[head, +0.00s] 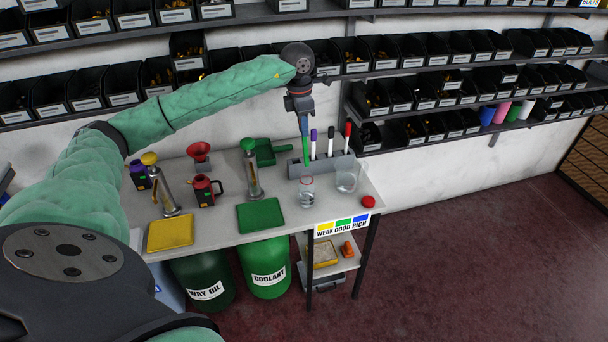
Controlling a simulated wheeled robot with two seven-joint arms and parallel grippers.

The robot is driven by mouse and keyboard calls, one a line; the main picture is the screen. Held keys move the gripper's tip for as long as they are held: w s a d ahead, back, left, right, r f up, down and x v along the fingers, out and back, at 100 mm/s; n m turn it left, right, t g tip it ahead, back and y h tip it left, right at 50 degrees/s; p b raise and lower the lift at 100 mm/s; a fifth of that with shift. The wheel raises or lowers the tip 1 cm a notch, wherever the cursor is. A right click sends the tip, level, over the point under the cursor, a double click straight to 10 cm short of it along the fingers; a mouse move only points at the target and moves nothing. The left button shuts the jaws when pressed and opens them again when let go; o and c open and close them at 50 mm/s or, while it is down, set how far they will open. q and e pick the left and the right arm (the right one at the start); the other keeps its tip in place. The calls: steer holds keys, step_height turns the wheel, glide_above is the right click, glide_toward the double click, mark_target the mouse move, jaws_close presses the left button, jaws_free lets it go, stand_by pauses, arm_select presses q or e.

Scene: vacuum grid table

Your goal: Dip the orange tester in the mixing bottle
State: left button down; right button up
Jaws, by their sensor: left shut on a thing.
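My left gripper (304,112) is above the back right of the table, pointing down. It is shut on a slim stick (306,150), blue near the jaws and green lower down, whose lower end is at the grey rack (342,166). I cannot tell whether that end is in the rack. A clear bottle (306,193) with a red ring near its top stands in front of the rack, and a clear beaker (346,180) stands right of it. An orange object (347,249) lies on the shelf below. I cannot tell which thing is the orange tester. My right gripper is not in view.
A red cap (368,202) lies near the table's right edge. Green (260,215) and yellow (170,233) trays lie along the front. Bin shelves line the wall behind.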

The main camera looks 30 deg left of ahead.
arm_select(q)
steer(key=shift+r+p, duration=0.45)
steer(key=shift+r, duration=1.55)
